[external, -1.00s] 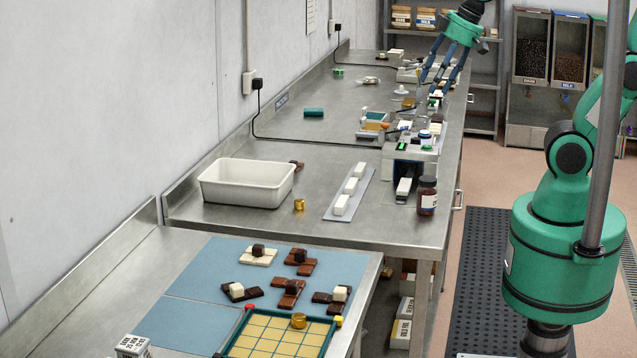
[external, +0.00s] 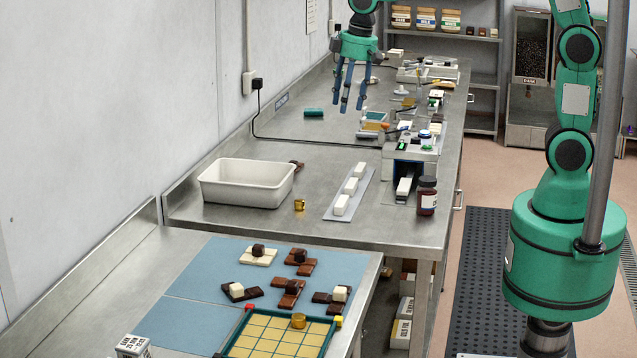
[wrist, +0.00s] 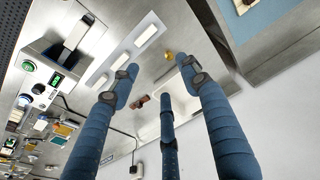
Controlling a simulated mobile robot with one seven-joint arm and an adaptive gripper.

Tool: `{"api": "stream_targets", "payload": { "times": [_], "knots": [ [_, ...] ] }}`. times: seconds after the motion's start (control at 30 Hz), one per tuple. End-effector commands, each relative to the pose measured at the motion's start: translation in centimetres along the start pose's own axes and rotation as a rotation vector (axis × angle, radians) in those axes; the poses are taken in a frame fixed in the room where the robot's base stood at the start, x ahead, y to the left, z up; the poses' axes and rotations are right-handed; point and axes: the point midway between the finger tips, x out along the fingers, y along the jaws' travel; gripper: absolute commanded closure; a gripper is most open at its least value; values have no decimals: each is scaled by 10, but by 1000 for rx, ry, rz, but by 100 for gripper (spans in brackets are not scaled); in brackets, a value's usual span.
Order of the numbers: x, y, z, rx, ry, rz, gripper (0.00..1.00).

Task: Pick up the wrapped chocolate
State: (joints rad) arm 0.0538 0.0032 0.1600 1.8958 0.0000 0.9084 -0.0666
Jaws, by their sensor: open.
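A small gold-wrapped piece (external: 299,205), which looks like the wrapped chocolate, stands on the steel bench just right of a white bin (external: 222,193). It also shows in the wrist view (wrist: 168,56), beyond my fingertips. A second gold piece (external: 298,321) sits on a yellow grid board (external: 246,347) on the near bench. My gripper (external: 352,104) is open and empty, with its blue fingers pointing down, high above the bench. It is up and right of the gold piece in the external view. In the wrist view its fingers (wrist: 160,80) are spread apart.
A grey strip with white blocks (external: 350,190), a dark jar (external: 427,195) and a machine (external: 408,160) stand right of the gold piece. A brown piece (external: 300,164) lies behind the bin. Chocolate pieces (external: 290,294) lie on a blue mat (external: 200,270).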

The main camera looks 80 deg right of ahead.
Motion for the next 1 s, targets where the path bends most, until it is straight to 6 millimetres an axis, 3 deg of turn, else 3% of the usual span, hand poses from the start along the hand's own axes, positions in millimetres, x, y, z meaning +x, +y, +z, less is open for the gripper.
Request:
{"api": "stream_targets", "payload": {
  "times": [0.3,0.63,0.8,1.0],
  "knots": [
    [78,13,-56,-2,-79,-4,54],
    [163,25,-94,-5,-151,-10,54],
    [188,28,-102,-6,-169,-12,54],
    [195,30,-104,-7,-174,-12,54]
  ]
}}
